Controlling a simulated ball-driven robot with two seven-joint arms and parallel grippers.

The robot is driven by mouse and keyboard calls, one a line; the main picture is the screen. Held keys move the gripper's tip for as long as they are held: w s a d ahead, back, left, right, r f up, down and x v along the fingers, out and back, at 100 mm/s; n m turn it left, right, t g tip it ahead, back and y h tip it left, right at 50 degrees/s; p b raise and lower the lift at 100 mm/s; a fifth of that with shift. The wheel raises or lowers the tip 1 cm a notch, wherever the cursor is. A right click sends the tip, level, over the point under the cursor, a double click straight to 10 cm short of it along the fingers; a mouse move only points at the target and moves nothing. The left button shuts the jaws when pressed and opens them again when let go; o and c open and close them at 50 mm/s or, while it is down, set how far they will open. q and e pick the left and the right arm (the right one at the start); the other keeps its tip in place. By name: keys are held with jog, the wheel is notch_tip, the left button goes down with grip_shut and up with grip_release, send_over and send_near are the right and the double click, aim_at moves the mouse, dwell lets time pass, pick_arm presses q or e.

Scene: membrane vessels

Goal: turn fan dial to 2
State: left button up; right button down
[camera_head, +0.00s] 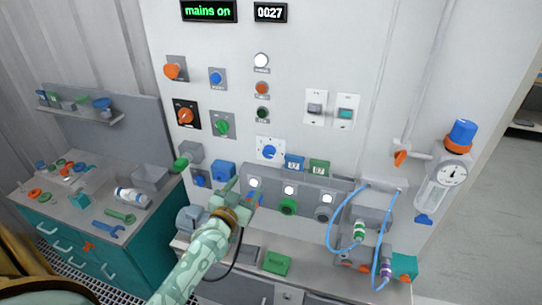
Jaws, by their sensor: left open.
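A blue dial (268,151) on a white plate with marks around it sits low in the middle of the wall panel. It is probably the fan dial, but its marks are too small to read. My left arm rises from the bottom, and its pale green gripper (243,193) is open, below and left of the blue dial and apart from it. The gripper covers part of the grey lamp panel behind it. My right gripper is out of view.
An orange knob (186,117) and a green knob (222,125) are up and left of the dial. Blue hoses (335,225) loop at the right near a gauge (451,173). A green block (276,263) lies on the counter. A tool bench (60,205) stands left.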

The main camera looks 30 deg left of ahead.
aim_at(267, 155)
pick_arm(q)
jog(key=w, duration=0.4)
jog(key=w+a+b, duration=0.1)
jog(key=w, duration=0.4)
jog(key=w+a+b, duration=0.1)
jog(key=w, duration=0.3)
jog(key=shift+w+a+f, duration=0.1)
jog(key=shift+w+f, duration=0.1)
jog(key=shift+w, duration=0.8)
jog(key=shift+r, duration=0.1)
jog(key=shift+s, duration=0.1)
jog(key=c, duration=1)
